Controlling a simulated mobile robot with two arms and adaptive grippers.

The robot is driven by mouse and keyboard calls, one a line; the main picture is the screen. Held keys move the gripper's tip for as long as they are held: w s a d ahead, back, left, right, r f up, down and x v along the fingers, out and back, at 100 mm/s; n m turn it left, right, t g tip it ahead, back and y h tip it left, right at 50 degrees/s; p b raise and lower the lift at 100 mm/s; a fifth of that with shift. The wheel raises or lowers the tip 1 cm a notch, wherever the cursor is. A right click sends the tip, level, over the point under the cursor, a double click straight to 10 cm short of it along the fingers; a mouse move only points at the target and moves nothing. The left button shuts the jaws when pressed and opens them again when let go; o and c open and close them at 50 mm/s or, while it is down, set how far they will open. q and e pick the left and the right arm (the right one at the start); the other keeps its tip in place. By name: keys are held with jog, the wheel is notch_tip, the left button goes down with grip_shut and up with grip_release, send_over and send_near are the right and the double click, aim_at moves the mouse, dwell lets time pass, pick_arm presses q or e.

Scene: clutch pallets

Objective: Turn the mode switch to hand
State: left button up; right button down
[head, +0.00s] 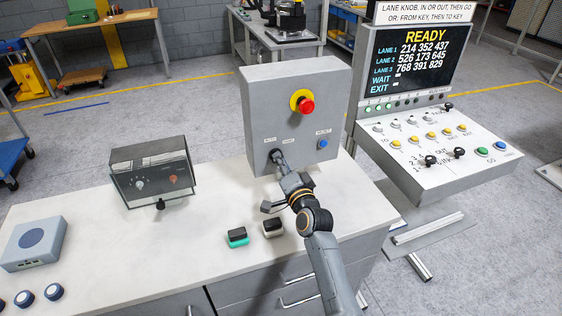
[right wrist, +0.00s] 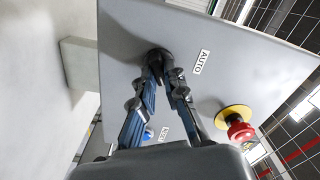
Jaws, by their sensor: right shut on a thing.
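The mode switch (right wrist: 157,53) is a small black knob low on the left of the grey control box's front face. My right gripper (right wrist: 162,70) has its fingertips closed on this knob. In the head view the right gripper (head: 279,158) reaches it from the front right and mostly covers it, so which way the switch points cannot be told. An AUTO label (right wrist: 202,62) shows beside the knob. My left gripper is not in view.
The grey control box (head: 255,100) also carries a red emergency stop (head: 306,105) on yellow and a blue button (head: 323,144). On the white bench stand a clear-covered box (head: 150,175), two small blocks (head: 237,237) and a grey-blue box (head: 35,243). A READY console (head: 440,150) stands right.

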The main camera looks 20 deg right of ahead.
dwell(0.4)
jog(key=c, duration=1.4)
grip_release()
jog(key=s, duration=1.2)
jog(key=shift+d, duration=0.25)
